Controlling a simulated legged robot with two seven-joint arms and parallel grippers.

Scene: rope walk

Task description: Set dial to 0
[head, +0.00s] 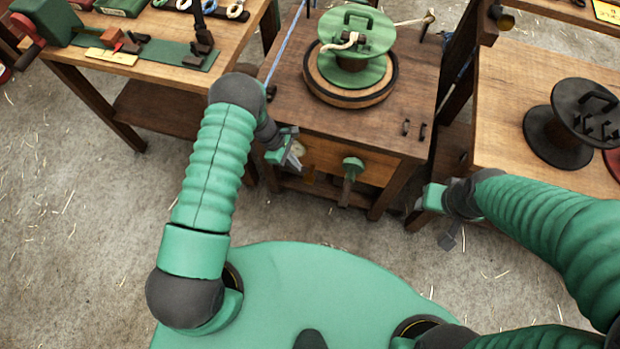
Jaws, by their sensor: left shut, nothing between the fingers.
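A small pale round face (298,147), which looks like the dial, is on the front of the middle wooden bench (415,85), at its left side. My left gripper (292,158) is shut and empty right in front of it and hides part of it. I cannot tell whether the fingers touch it, and its marks are too small to read. My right gripper (447,236) hangs over the floor to the right of the middle bench, away from the dial. Its fingers are too unclear to tell open from shut.
A green spool (367,35) on a round wooden turntable stands on the middle bench. A green knob with a wooden handle (351,166) sticks out of the bench front. A black spool (557,137) stands on the right table. A tool bench (165,78) stands at left.

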